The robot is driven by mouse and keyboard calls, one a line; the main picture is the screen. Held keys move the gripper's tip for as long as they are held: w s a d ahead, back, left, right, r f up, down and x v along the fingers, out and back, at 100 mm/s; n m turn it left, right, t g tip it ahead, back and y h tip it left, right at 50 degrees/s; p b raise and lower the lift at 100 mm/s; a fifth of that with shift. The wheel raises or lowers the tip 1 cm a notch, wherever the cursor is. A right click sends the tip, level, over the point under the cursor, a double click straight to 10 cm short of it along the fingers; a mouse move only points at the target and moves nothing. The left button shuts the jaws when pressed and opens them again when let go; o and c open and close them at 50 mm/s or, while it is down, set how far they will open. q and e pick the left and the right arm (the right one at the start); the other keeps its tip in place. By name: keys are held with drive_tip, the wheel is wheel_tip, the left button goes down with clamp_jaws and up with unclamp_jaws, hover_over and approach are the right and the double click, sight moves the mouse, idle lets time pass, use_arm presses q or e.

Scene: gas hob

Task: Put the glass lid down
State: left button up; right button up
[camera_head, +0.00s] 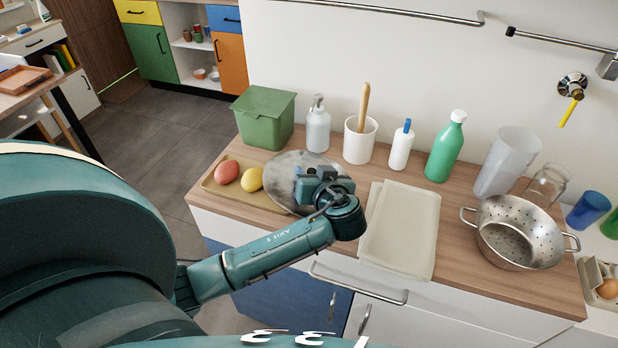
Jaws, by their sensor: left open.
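The glass lid (282,176) is a round, grey, see-through disc on the wooden counter, between the tray and the folded cloth. Its left edge comes up against or over the tray; I cannot tell which. My left gripper (318,182) is over the right part of the lid and hides that part, including any knob there. The gripper is open; whether it touches the lid is not clear. My right gripper is not in view.
A tray (232,193) with two egg-shaped items lies left of the lid. A green bin (263,120), bottles and a white utensil cup (360,140) stand behind. A cream cloth (400,230) and metal colander (520,232) are to the right.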

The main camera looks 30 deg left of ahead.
use_arm(q)
clamp_jaws()
idle(0.5)
